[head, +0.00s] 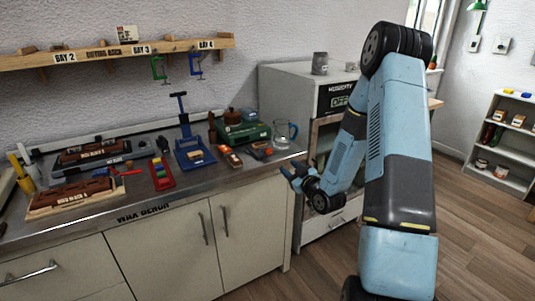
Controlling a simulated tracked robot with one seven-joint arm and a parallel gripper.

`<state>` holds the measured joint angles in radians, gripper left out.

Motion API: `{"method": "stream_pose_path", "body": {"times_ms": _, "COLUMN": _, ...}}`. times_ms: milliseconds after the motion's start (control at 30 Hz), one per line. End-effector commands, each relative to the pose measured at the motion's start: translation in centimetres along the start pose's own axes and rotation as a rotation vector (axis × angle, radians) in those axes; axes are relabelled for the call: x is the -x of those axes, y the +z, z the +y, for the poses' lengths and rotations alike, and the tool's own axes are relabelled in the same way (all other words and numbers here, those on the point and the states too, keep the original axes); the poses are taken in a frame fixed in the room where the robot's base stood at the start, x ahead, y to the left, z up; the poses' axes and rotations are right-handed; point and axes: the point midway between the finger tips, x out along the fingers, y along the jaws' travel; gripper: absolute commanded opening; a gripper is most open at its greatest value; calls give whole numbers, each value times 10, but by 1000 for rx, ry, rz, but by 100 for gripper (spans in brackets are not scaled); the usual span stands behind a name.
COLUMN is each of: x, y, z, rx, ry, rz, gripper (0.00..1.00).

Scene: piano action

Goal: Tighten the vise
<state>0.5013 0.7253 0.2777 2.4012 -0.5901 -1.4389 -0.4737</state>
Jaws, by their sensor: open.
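A blue fixture with an upright post and a T-shaped top (181,110) stands at the back of the bench. A blue frame (193,155) with a yellowish piece in it lies in front. This may be the vise, but I cannot tell for sure, nor whether its jaws are closed. My gripper (286,172) is open and seems empty, at the bench's right front corner. It is right of the blue frame and apart from it. Its fingertips are small in the head view.
The metal bench top (200,178) holds brown blocks on boards (85,190), a red tray (161,174), green boxes (245,132) and a glass mug (283,134). Green (158,68) and blue (196,64) clamps hang from the wooden shelf (110,53). A grey cabinet (290,95) stands behind my arm.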

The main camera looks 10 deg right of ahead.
Motion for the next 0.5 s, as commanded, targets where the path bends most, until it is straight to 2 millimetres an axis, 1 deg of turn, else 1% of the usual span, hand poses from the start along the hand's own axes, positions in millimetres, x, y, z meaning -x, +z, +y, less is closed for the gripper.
{"method": "stream_pose_path", "body": {"times_ms": 100, "x": 7, "y": -1, "z": -1, "rx": 77, "ry": 1, "rz": 0, "gripper": 43}}
{"method": "stream_pose_path", "body": {"times_ms": 233, "x": 4, "y": -2, "z": -2, "rx": 101, "ry": 0, "rz": 2, "gripper": 43}}
{"method": "stream_pose_path", "body": {"times_ms": 367, "x": -11, "y": -3, "z": -5, "rx": 100, "ry": -4, "rz": 4, "gripper": 43}}
{"method": "stream_pose_path", "body": {"times_ms": 500, "x": -35, "y": -4, "z": -7, "rx": 99, "ry": -7, "rz": 6, "gripper": 43}}
